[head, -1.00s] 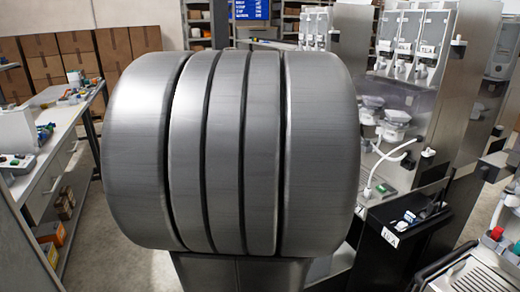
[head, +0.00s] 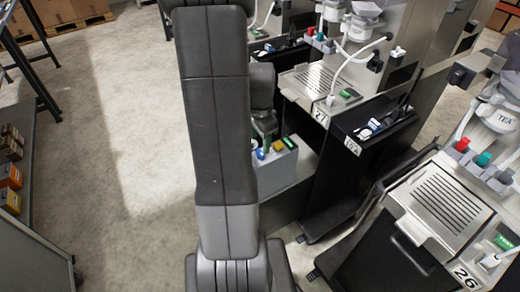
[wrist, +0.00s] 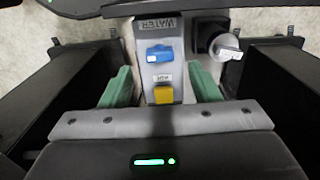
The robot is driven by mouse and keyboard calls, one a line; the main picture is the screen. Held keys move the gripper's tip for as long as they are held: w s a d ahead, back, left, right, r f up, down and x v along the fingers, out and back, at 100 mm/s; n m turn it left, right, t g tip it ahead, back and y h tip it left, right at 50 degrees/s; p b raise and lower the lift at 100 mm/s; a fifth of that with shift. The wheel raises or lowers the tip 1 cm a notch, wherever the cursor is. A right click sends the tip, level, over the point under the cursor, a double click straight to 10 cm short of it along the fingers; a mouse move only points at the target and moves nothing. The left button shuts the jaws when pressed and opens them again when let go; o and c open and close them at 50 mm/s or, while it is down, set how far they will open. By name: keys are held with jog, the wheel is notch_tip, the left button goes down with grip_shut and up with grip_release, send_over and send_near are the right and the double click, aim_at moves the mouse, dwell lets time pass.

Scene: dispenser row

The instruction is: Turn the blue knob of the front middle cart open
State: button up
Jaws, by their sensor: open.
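The blue knob (wrist: 160,53) sits on a grey cart top (wrist: 176,85) beside an upside-down WATER label, with a yellow knob (wrist: 163,95) below it. In the head view the blue knob (head: 261,154) shows at the right edge of my arm, on the low grey cart (head: 283,175). My gripper (wrist: 162,78) is open and empty, its green fingers to either side of the grey top. The blue knob lies just beyond the fingertips, apart from them. In the head view my gripper (head: 263,128) is partly hidden by my arm.
A black lever-like fitting (wrist: 215,40) stands right of the blue knob. Black cart 19A (head: 335,175) stands close on the right, with dispenser 26 (head: 430,230) nearer and dispenser 27 (head: 320,88) behind. Open floor (head: 120,150) lies to the left.

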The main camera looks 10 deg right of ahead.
aim_at(260, 152)
jog(key=shift+f, duration=2.55)
jog(key=c, duration=1)
